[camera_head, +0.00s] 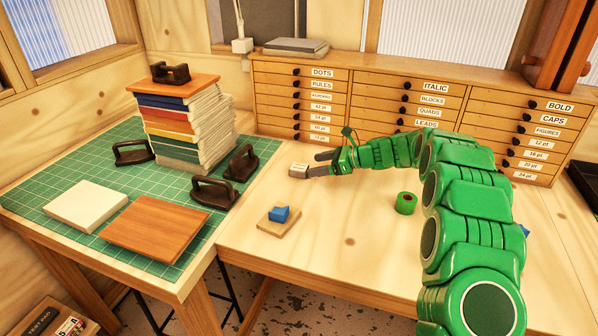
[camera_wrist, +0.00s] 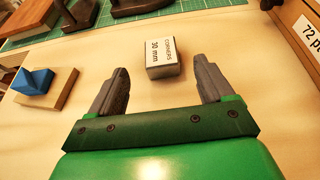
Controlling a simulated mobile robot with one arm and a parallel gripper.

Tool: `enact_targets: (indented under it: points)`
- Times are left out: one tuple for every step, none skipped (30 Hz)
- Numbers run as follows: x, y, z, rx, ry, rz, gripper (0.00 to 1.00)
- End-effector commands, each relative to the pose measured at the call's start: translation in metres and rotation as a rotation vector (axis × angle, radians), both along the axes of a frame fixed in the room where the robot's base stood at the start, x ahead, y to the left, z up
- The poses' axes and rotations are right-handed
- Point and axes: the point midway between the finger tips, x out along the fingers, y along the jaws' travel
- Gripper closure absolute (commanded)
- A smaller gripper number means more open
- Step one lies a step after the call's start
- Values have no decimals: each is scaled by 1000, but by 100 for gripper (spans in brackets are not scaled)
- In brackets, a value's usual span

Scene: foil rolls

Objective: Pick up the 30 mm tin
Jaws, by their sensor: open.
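The 30 mm tin (camera_wrist: 162,57) is a small box with a white top printed "30 mm" and "CORNERS" and dark grey sides. It stands on the wooden bench, and it also shows in the head view (camera_head: 299,171) at the tip of my gripper. My gripper (camera_wrist: 159,80) is open and empty, with its two grey fingers apart. In the wrist view the tin lies just beyond the fingertips, roughly centred between them. In the head view my gripper (camera_head: 312,164) points left toward the tin from the right.
A blue block (camera_head: 278,214) sits on a small wooden board (camera_head: 275,226). A green roll (camera_head: 405,203) stands near my arm. Drawer cabinets (camera_head: 302,113) line the back. A green cutting mat (camera_head: 65,182) with dark weights and a stack of books (camera_head: 190,125) lies left.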

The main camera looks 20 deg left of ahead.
Motion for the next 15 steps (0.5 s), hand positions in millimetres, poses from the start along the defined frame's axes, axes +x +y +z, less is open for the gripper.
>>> enact_targets:
  points:
    - [0, 3, -2, 0, 1, 1, 19]
    - [0, 5, -2, 0, 0, 1, 19]
    - [-1, 9, -4, -1, 0, 1, 19]
    - [-1, 12, -5, -1, 0, 1, 19]
    - [-1, 14, -6, 0, 0, 1, 19]
    - [-1, 18, -7, 0, 0, 1, 19]
    - [-1, 20, -8, 0, 0, 1, 19]
    - [-2, 22, -9, 0, 1, 2, 19]
    - [-2, 24, -9, 0, 0, 2, 19]
    - [-2, 25, -10, 0, 0, 2, 19]
    - [-2, 26, -11, -1, 0, 2, 19]
    - [-2, 29, -12, -1, 0, 3, 19]
    - [-2, 32, -13, -1, 0, 3, 19]
    - [-2, 35, -14, -1, 1, 4, 19]
    - [-2, 39, -16, 0, 1, 4, 19]
